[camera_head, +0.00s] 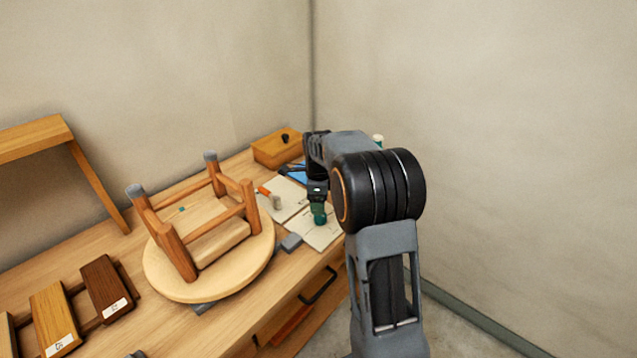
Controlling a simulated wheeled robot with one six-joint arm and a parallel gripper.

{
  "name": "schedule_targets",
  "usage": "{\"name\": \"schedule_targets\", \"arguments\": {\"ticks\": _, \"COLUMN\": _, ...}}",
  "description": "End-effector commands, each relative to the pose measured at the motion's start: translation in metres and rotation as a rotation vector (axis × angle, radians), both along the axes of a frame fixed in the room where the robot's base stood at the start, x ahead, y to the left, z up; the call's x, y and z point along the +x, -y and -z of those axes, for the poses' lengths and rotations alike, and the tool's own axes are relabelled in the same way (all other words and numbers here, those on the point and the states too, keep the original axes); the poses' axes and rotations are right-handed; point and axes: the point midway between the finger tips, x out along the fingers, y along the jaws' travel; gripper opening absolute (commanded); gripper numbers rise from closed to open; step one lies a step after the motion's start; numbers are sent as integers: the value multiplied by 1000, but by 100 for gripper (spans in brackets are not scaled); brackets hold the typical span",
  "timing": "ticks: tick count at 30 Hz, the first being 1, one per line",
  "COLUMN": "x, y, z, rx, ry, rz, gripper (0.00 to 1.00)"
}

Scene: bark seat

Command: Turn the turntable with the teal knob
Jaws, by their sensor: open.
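The turntable (165,284) is a round pale wooden disc on the workbench, left of centre. An upturned wooden stool (172,249) with grey-tipped legs stands on it. A small teal spot (182,209) shows between the stool legs near the disc's far side; I cannot tell if it is the knob. My gripper (318,196) points down to the right of the turntable, apart from it. A rounded teal thing (319,214) shows right below my gripper; I cannot tell whether they touch. The fingers are small and partly hidden, and I see nothing held between them.
A wooden box (277,148) with a black knob stands at the back corner. Papers (289,201) and an orange-handled tool (268,194) lie right of the turntable. A grey block (291,243) sits near its right edge. Labelled wood samples (107,289) lie front left. Walls close the corner.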

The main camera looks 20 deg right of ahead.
Motion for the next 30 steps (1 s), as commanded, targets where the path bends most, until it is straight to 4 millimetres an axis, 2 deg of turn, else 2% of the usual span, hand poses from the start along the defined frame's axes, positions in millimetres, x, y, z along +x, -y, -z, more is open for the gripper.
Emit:
{"name": "schedule_targets", "arguments": {"ticks": 1, "x": 1, "y": 0, "z": -12, "rx": -2, "ry": 5, "rz": 0, "gripper": 66}}
{"name": "schedule_targets", "arguments": {"ticks": 6, "x": 0, "y": 0, "z": -42, "rx": 0, "ry": 2, "rz": 0, "gripper": 66}}
{"name": "schedule_targets", "arguments": {"ticks": 12, "x": 0, "y": 0, "z": -66, "rx": 0, "ry": 1, "rz": 0, "gripper": 66}}
{"name": "schedule_targets", "arguments": {"ticks": 18, "x": 0, "y": 0, "z": -74, "rx": 0, "ry": 0, "rz": 0, "gripper": 66}}
{"name": "schedule_targets", "arguments": {"ticks": 30, "x": 0, "y": 0, "z": -75, "rx": 0, "ry": 0, "rz": 0, "gripper": 66}}
